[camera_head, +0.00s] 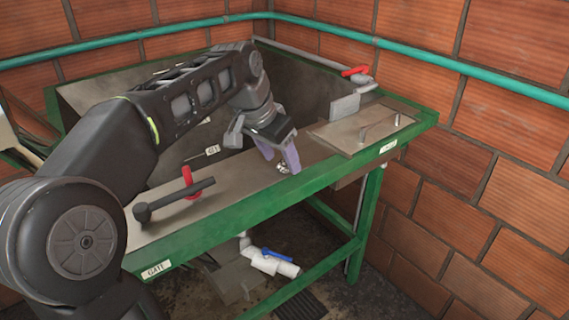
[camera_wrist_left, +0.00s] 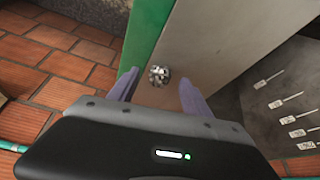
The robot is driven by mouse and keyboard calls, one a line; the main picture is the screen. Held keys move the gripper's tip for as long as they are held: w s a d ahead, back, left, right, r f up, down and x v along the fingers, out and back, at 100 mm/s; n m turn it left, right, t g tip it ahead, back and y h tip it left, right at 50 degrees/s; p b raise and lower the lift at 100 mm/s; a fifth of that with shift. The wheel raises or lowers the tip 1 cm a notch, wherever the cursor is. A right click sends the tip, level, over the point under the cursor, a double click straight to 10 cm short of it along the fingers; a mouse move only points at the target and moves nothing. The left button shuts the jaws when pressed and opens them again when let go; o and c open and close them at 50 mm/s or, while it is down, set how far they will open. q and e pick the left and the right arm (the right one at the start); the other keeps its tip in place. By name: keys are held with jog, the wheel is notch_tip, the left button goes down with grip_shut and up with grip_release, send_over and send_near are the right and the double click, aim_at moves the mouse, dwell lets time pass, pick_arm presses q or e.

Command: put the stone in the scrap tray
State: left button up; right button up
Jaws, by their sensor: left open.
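The stone (camera_head: 283,168), a small lumpy grey-white piece, sits on the metal bench top near its green front edge. It also shows in the left wrist view (camera_wrist_left: 158,75), between the fingertips as seen there. My left gripper (camera_head: 284,158) is open, with its purple fingers pointing down at the stone. In the left wrist view the fingers (camera_wrist_left: 158,80) stand apart on either side of the stone; I cannot tell whether they touch it. I cannot make out a scrap tray for certain. My right gripper is not in view.
A flat plate with a bar handle (camera_head: 379,126) lies on the bench's right end, above a small front label (camera_head: 388,146). A black lever (camera_head: 175,198) and red handle (camera_head: 188,181) rise at the left. A deep trough (camera_head: 300,85) lies behind. Pipes with a blue valve (camera_head: 276,255) sit below.

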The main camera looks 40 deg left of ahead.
pick_arm(q)
jog(key=shift+w+f, duration=0.25)
jog(key=shift+f, duration=0.25)
jog(key=shift+c, duration=0.5)
grip_shut()
